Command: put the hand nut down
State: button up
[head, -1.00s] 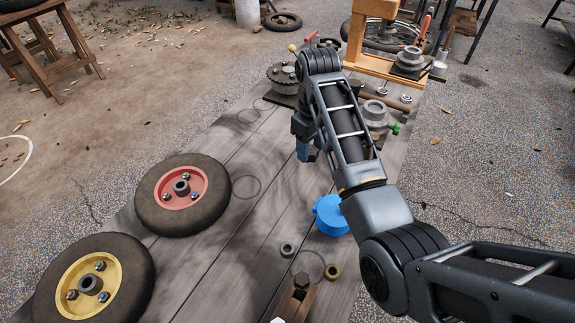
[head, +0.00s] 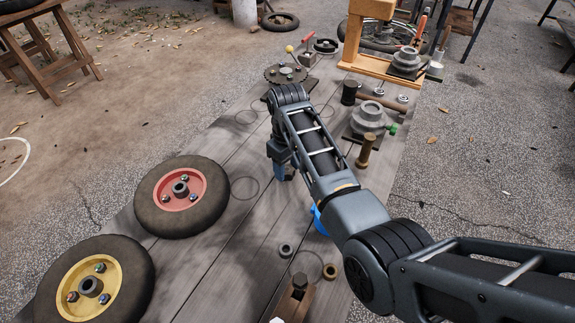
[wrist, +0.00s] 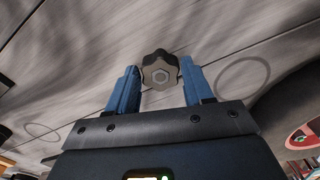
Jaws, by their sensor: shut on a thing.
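In the head view my gripper (head: 283,172) points down over the middle of the grey plank bench (head: 225,255), right of the red-hubbed wheel; the nut cannot be made out there. The wrist view shows bench planks behind the nut; I cannot tell its exact height above them. A thin drawn circle (wrist: 243,77) lies on the planks beside the right finger.
The red-hubbed wheel (head: 150,205) and yellow-hubbed wheel (head: 115,305) lie on the bench's left side. A blue object (head: 320,220) is mostly hidden behind my arm. Two small rings (head: 330,271) lie near the front. Flanged grey parts (head: 368,118) and a wooden frame (head: 354,45) stand farther back.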

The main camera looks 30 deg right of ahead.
jog(key=shift+f, duration=0.1)
jog(key=o, duration=1.2)
jog(key=shift+c, duration=0.2)
